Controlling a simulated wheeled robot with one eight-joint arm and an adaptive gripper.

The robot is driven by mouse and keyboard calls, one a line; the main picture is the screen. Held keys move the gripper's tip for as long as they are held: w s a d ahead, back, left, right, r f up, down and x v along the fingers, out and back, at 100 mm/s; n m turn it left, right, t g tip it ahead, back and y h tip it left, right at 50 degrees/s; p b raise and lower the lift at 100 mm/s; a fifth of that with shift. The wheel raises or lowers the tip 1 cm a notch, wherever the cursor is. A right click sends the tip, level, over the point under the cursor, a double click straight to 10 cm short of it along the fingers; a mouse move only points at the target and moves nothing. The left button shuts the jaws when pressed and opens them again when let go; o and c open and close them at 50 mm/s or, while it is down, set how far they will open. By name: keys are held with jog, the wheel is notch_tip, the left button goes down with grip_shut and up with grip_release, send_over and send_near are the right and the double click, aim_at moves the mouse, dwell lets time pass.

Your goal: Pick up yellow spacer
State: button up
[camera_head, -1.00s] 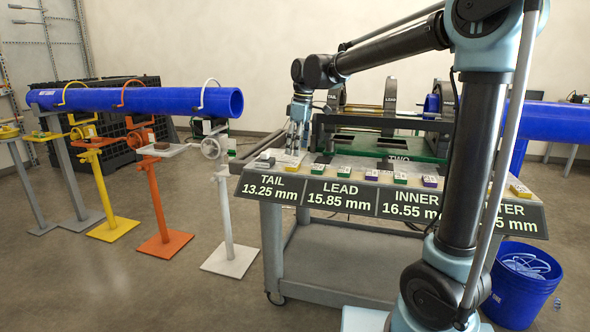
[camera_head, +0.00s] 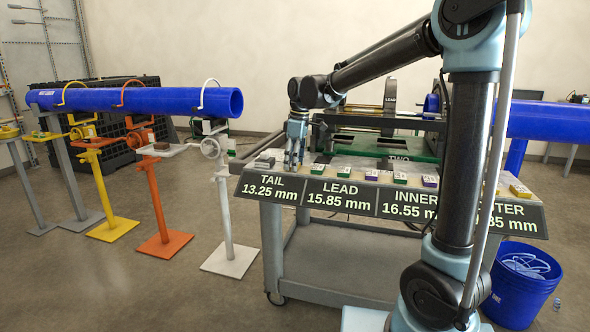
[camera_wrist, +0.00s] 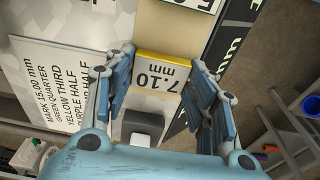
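A yellow spacer (camera_wrist: 160,75) with a white face marked 7.10 mm lies on the cart top in the wrist view. My gripper (camera_wrist: 163,62) is open, with one finger on each side of the spacer and visible gaps between. In the head view my gripper (camera_head: 294,166) is pointing down at the left end of the cart top, above the TAIL panel, and its fingers hide the spacer there. Another yellow spacer (camera_head: 521,190) lies at the right end of the cart top.
Several green and purple spacers lie in a row right of my gripper; one is a green spacer (camera_head: 400,178). A dark grey block (camera_wrist: 143,127) lies close to the yellow spacer. An instruction sheet (camera_wrist: 60,80) lies left. The fusion machine (camera_head: 390,140) stands behind.

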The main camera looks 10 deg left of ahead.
jog(key=shift+c, duration=1.2)
notch_tip(320, 180, up, 10)
